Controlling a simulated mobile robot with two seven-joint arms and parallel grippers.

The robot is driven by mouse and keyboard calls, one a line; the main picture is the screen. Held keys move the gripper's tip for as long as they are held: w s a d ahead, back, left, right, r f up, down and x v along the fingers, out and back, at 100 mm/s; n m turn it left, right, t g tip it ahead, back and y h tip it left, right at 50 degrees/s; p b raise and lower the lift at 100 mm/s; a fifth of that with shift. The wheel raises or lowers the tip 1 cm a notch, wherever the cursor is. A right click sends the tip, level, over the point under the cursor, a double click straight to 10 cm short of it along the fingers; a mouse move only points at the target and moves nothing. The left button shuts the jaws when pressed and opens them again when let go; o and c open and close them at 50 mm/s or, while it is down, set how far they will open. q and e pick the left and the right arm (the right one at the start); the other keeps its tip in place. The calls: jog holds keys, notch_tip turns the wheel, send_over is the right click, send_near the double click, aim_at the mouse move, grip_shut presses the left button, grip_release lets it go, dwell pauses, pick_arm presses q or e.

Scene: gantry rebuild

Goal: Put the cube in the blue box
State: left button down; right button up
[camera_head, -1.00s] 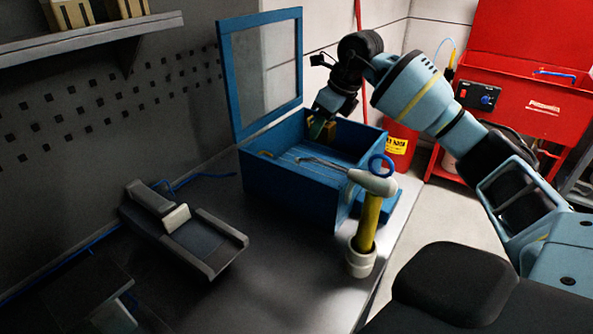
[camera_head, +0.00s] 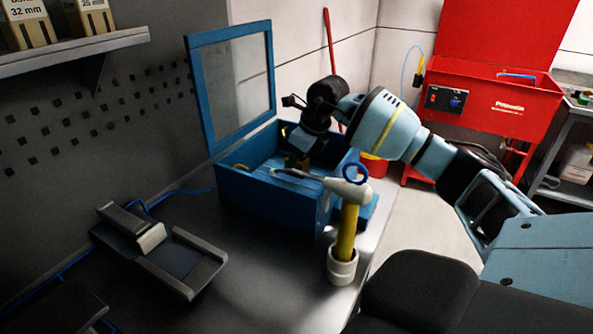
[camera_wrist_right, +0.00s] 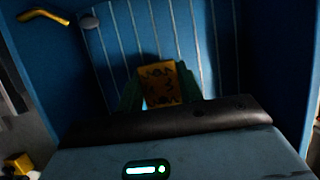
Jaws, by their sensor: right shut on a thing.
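The blue box (camera_head: 262,207) stands on the dark bench with its windowed lid (camera_head: 196,95) raised. My right gripper (camera_head: 298,163) reaches down inside the box from above, near its back right part. In the right wrist view, the yellow-orange cube (camera_wrist_right: 159,84) with dark markings sits between the green fingertips of this gripper, which is shut on it. Behind the cube is the blue, ribbed box floor. I cannot tell whether the cube touches the floor. My left gripper is in no view.
A hammer (camera_head: 350,190) stands upright in a white holder (camera_head: 341,265) just in front of the box. A grey cradle-like fixture (camera_head: 165,250) is on the bench to the left. A red parts washer (camera_head: 490,100) stands behind on the right.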

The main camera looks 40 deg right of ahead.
jog(key=shift+f, duration=1.6)
jog(key=shift+f, duration=0.1)
jog(key=o, duration=1.1)
jog(key=v, duration=1.2)
